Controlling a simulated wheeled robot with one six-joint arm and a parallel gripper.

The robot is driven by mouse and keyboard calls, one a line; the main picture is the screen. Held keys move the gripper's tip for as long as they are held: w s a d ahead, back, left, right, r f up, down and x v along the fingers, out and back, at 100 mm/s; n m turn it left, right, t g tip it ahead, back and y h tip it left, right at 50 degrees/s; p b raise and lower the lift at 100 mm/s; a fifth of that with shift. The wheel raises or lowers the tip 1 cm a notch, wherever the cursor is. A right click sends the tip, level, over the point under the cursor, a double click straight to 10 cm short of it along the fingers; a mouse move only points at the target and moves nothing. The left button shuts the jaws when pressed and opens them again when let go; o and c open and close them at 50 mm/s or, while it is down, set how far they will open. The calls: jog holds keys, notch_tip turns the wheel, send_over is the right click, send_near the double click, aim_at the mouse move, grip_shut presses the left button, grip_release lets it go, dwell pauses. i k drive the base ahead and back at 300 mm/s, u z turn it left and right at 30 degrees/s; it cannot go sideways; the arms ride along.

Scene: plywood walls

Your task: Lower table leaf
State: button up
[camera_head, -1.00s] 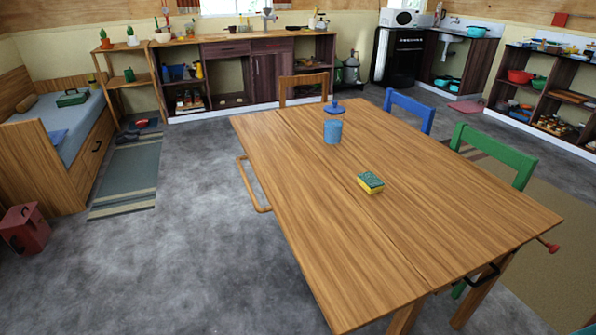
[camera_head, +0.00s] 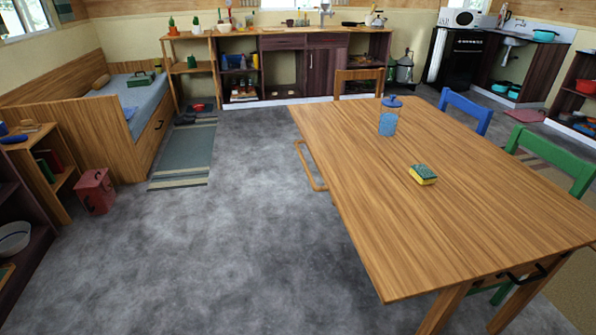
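The wooden table (camera_head: 450,210) fills the right side of the view, and its top looks flat and level. A faint lengthwise seam seems to set off a leaf (camera_head: 375,205) along its left side. This leaf is up, in line with the rest of the top. A black handle (camera_head: 524,275) is under the near end. A blue lidded jar (camera_head: 388,122) and a yellow-green sponge (camera_head: 422,175) are on the table. My gripper is not in view.
Open grey floor (camera_head: 230,235) lies left of the table. A blue chair (camera_head: 467,108), a green chair (camera_head: 560,155) and a wooden chair (camera_head: 358,80) stand around it. A red box (camera_head: 96,190), bed (camera_head: 120,130) and mat (camera_head: 183,155) are at left.

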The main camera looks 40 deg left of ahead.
aim_at(405, 255)
jog(key=k, duration=0.85)
jog(key=u, duration=1)
jog(key=i, duration=0.7)
jog(key=u, duration=0.7)
jog(key=i, duration=0.7)
jog(key=z, duration=0.55)
jog(key=i, duration=0.9)
jog(key=z, duration=0.7)
